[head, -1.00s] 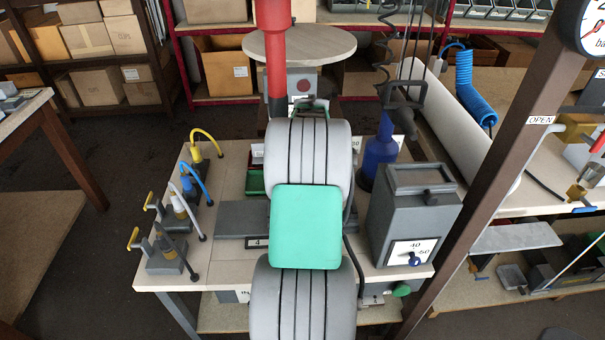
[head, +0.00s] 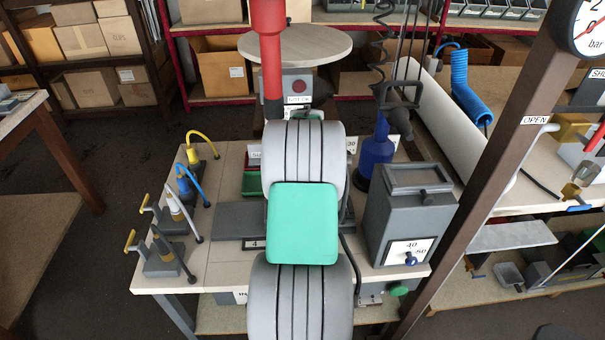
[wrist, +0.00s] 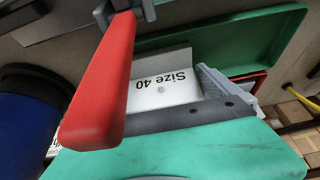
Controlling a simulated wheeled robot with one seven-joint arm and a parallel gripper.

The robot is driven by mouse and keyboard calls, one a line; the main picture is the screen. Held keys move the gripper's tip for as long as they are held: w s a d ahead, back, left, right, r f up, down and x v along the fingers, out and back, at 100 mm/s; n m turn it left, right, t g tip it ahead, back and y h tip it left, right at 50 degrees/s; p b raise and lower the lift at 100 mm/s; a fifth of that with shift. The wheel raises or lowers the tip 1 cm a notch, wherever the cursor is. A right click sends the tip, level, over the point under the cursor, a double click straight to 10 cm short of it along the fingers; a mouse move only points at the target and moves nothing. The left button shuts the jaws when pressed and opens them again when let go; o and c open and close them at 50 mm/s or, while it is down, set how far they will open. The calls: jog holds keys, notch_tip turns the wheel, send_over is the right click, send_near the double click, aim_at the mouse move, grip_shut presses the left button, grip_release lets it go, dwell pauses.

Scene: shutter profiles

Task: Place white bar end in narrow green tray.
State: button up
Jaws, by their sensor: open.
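My gripper shows in the wrist view as a dark grey finger with a ribbed light grey tip (wrist: 228,88); the other finger is not clear. It is open, and I see nothing held. A green tray (wrist: 262,38) with a raised rim lies beyond the fingertip, with a red tray edge (wrist: 262,78) beside it. In the head view a small green tray (head: 252,187) shows partly behind my arm. A white plate marked "Size 40" (wrist: 178,88) lies near the finger. I cannot make out the white bar end; my arm hides the middle of the bench.
A red handle-like part (wrist: 105,85) fills the left of the wrist view, close to the camera. A blue bottle (head: 377,160) and a grey box (head: 415,215) stand right of my arm. Several hose-topped fittings (head: 172,212) line the bench's left edge.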

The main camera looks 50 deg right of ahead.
jog(key=v, duration=1.1)
jog(key=shift+b, duration=0.35)
jog(key=shift+s, duration=0.15)
